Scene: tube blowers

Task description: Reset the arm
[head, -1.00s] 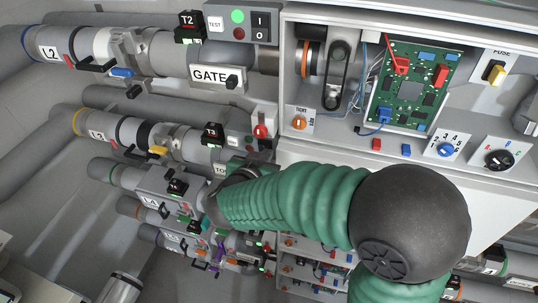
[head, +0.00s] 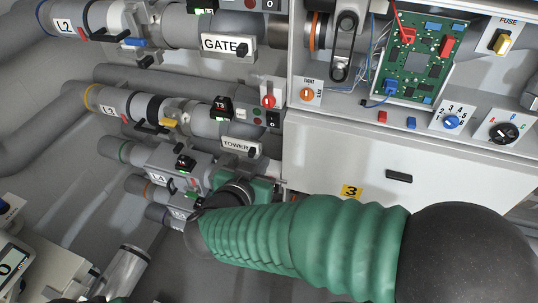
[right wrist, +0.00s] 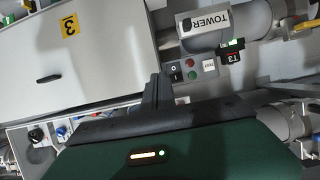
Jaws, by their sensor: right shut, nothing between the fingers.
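My right arm with its green ribbed sleeve crosses the lower right of the head view. My right gripper (head: 258,190) is at the sleeve's far end, in front of the lower tubes and below the TOWER label (head: 241,147); its fingertips are hidden there. In the right wrist view its dark fingers (right wrist: 157,92) are shut together with nothing between them. They point toward the side of the white cabinet and the TOWER tube, and no contact shows. My left gripper is not in view.
The white cabinet (head: 330,150) with yellow label 3 (head: 352,191) stands right of the tubes. An open bay above holds a green circuit board (head: 418,62). Tubes L2 (head: 85,22) and L3 (head: 120,104) run along the left. Equipment with a display (head: 14,263) stands at lower left.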

